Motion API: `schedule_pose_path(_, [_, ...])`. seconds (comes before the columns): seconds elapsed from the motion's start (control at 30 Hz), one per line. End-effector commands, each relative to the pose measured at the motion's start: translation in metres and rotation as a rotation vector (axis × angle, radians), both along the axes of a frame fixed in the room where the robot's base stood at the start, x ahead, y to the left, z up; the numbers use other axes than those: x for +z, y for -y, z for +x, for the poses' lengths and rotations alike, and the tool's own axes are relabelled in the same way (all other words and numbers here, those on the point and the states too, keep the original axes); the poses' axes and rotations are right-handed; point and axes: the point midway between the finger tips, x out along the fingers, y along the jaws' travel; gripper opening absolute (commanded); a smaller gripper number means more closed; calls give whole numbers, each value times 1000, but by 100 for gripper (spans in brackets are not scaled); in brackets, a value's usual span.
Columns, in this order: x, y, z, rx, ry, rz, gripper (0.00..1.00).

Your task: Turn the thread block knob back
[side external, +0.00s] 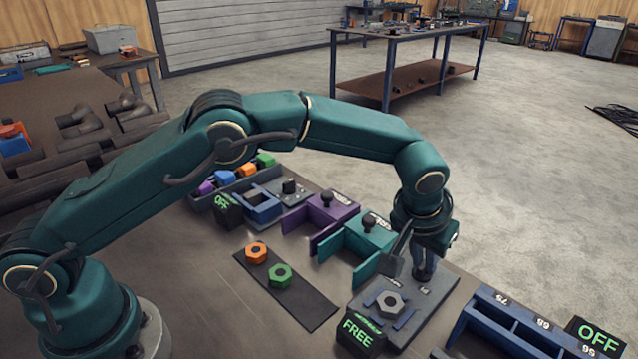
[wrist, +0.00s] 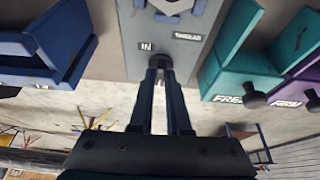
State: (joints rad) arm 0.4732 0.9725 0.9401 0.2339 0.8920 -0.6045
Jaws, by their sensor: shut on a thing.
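The thread block is a grey plate (side external: 425,312) at the lower middle right in the side view, with a grey hex nut (side external: 390,304) between blue strips on it. A dark block (side external: 358,333) at its front reads FREE in green. My gripper (side external: 424,276) points down over the plate's far side. In the wrist view, my gripper (wrist: 160,76) is shut on the dark knob (wrist: 159,62) at the edge of the plate (wrist: 138,62). A label beside the knob reads IN. In the side view, my fingers hide most of the knob.
A teal fixture (side external: 369,237) with a knob stands close behind my gripper, and a purple one (side external: 322,215) lies further left. A blue tray (side external: 520,325) is at right, beside an OFF sign (side external: 598,339). Orange (side external: 257,252) and green (side external: 280,275) nuts lie on a dark mat.

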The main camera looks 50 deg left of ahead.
Motion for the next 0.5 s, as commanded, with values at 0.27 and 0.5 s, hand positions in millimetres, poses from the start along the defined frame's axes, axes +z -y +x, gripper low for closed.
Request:
schedule_pose_path(0.27, [1,0,0,3,0,-1,34])
schedule_pose_path(0.5, [0,0,0,1,0,-1,45])
